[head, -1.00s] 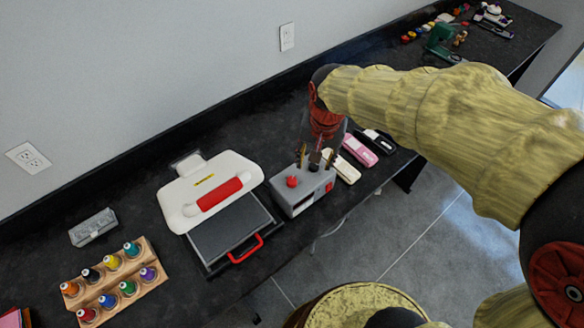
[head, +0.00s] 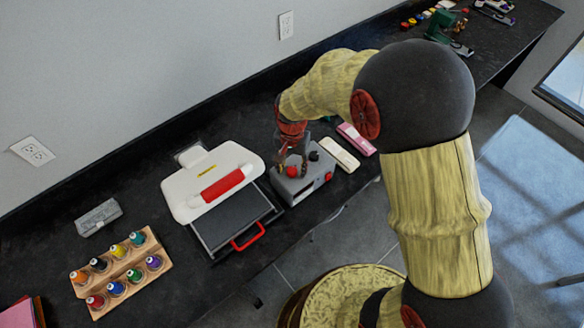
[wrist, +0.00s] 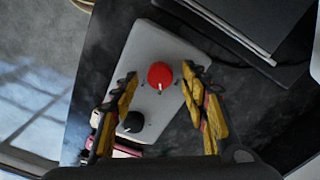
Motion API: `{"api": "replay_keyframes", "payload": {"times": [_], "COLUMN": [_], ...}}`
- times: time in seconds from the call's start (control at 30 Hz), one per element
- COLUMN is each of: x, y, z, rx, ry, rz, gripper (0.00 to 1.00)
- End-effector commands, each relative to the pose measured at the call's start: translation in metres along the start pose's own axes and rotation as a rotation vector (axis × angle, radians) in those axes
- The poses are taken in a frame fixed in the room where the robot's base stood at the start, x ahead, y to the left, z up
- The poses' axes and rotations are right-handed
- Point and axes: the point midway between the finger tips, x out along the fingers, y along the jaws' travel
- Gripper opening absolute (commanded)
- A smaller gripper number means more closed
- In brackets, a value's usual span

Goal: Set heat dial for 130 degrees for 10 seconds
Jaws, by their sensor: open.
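The grey control box (head: 297,186) stands on the black counter to the right of the heat press (head: 212,181). It has a red dial (head: 292,172) and a black dial (head: 314,156) on top. In the wrist view the red dial (wrist: 159,76) lies between my open fingertips and the black dial (wrist: 132,122) lies closer to the bottom. My gripper (wrist: 160,74) points down over the box, empty, with one finger on each side of the red dial. I cannot tell whether the fingers touch it. In the head view my gripper (head: 291,160) partly covers the box top. Which dial sets heat is not legible.
The press has a white top, red handle and dark plate. White (head: 340,154) and pink (head: 357,139) tools lie right of the box. A wooden rack (head: 122,273) of coloured bottles and a grey block (head: 99,217) are at the left. The counter edge is close in front.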

Motion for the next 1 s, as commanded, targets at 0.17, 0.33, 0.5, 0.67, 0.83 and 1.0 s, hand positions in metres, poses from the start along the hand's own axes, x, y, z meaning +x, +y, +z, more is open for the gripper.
{"api": "replay_keyframes", "payload": {"times": [0.17, 0.33, 0.5, 0.67, 0.83, 1.0], "x": [0.0054, 0.0052, 0.0051, 0.0051, 0.0050, 0.0050], "y": [-0.0001, -0.0001, 0.0000, 0.0000, -0.0001, -0.0002], "z": [-0.0003, -0.0002, -0.0002, -0.0002, -0.0002, -0.0002], "rx": [0.000, 0.000, 0.000, 0.000, 0.000, 0.000], "ry": [0.001, 0.001, 0.001, 0.001, 0.001, 0.001], "rz": [-0.001, -0.001, -0.001, -0.001, -0.001, -0.001], "gripper": [0.45, 0.45, 0.36, 0.27, 0.18, 0.08]}}
